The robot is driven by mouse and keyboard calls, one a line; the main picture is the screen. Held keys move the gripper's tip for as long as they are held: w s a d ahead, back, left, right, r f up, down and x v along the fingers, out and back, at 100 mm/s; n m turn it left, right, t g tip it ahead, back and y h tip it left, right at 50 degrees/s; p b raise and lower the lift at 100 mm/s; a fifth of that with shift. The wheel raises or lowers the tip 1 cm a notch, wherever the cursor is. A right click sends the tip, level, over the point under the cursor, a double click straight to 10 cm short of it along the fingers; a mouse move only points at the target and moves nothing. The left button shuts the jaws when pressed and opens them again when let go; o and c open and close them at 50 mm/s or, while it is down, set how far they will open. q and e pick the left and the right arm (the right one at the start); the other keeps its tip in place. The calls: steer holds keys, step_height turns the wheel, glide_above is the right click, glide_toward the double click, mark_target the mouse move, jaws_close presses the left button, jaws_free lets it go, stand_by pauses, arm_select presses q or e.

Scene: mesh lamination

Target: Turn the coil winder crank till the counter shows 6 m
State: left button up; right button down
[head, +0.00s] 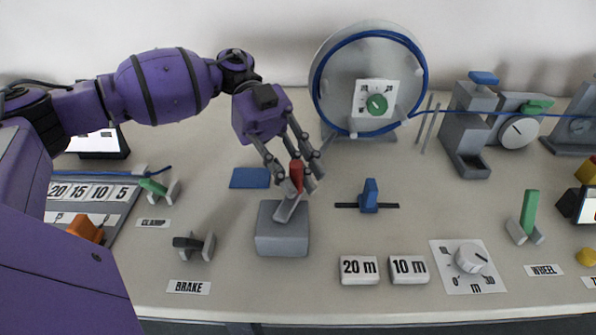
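The red crank handle (297,177) stands up from a grey arm on top of a grey block (282,240). My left gripper (299,184) reaches down from the upper left, with its fingers close on both sides of the red handle and shut on it. The fingers hide part of the handle. My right gripper is not in view.
A blue pad (250,178) and a blue slider (370,194) flank the crank. The BRAKE lever (193,244), 20 m button (359,269), 10 m button (408,268) and white knob (471,258) line the front. A grey stand (467,130) rises at right.

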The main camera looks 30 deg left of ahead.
arm_select(q)
steer(key=shift+o, duration=1.1)
steer(key=shift+s, duration=0.2)
steer(key=shift+w, duration=0.1)
steer(key=shift+a, duration=0.1)
steer(key=v, duration=1.1)
steer(key=shift+a+r, duration=0.25)
steer(key=shift+a, duration=0.05)
steer(key=shift+w, duration=0.15)
